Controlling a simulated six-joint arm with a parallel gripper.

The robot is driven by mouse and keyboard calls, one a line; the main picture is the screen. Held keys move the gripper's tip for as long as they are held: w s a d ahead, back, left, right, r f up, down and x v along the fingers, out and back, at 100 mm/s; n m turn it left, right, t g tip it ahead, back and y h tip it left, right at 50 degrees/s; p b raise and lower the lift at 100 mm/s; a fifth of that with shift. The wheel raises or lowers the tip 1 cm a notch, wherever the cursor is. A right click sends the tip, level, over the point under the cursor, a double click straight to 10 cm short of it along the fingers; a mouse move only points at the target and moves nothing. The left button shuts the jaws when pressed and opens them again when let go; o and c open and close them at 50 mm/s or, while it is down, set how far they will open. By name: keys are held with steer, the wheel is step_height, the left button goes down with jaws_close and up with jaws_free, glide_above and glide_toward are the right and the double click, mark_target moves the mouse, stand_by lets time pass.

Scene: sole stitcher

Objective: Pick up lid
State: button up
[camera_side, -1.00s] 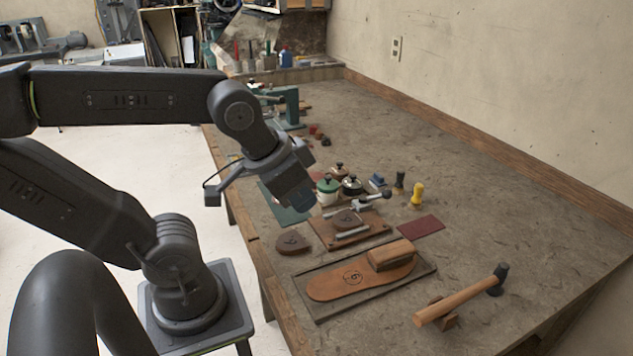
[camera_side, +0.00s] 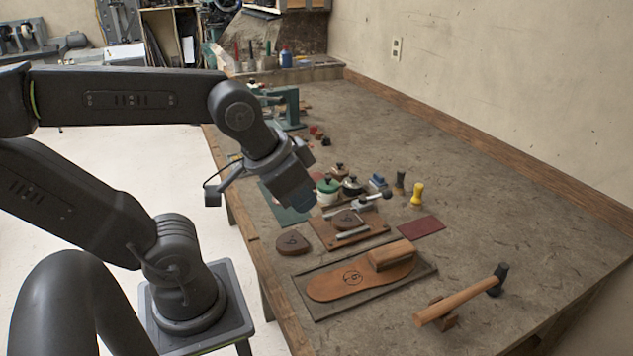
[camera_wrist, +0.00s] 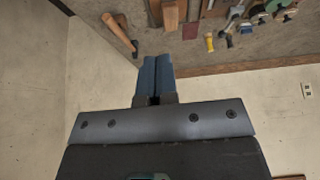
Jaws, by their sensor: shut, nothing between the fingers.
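Several small lidded pots stand together on the bench in the side view. One has a green lid (camera_side: 327,183) with a dark knob, one a black lid (camera_side: 352,184), and one behind a reddish-brown lid (camera_side: 338,170). Which lid is meant cannot be told. My gripper (camera_side: 306,202) is above the bench, to the left of and nearer than the pots, and touches none of them. In the wrist view its blue fingers (camera_wrist: 155,76) are together and hold nothing. A green-topped pot (camera_wrist: 277,5) shows partly at the wrist view's top edge.
A wooden board (camera_side: 325,230) with small tools, a sole (camera_side: 340,284) in a dark tray, a hammer (camera_side: 455,302), a yellow-handled tool (camera_side: 417,195) and a dark red sheet (camera_side: 421,229) lie nearby. The bench's right side (camera_side: 520,200) is clear.

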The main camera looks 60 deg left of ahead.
steer(key=o, duration=1.6)
steer(key=w+a+f+n+g+y, duration=0.1)
steer(key=w+a+n, duration=0.25)
steer(key=a, duration=0.25)
steer(key=w+a+f+n+g, duration=0.1)
steer(key=w+a+n+g, duration=0.15)
steer(key=a+n, duration=0.3)
steer(key=w+a+f+n+y, duration=0.1)
steer(key=w+a+n, duration=0.3)
steer(key=a, duration=0.3)
steer(key=s+a+f+n+g, duration=0.1)
steer(key=a+f+n, duration=0.25)
steer(key=a, duration=0.35)
steer(key=s+a+f+n+g, duration=0.1)
steer(key=a+f+n, duration=0.25)
steer(key=a, duration=0.35)
steer(key=shift+h, duration=0.3)
steer(key=f, duration=0.2)
steer(key=a+f, duration=0.1)
steer(key=f, duration=0.4)
steer(key=shift+a+f, duration=0.15)
steer(key=shift+a, duration=0.1)
steer(key=shift+a+f, duration=0.25)
steer(key=shift+f, duration=1.25)
steer(key=shift+a+f, duration=0.2)
steer(key=shift+f, duration=1.25)
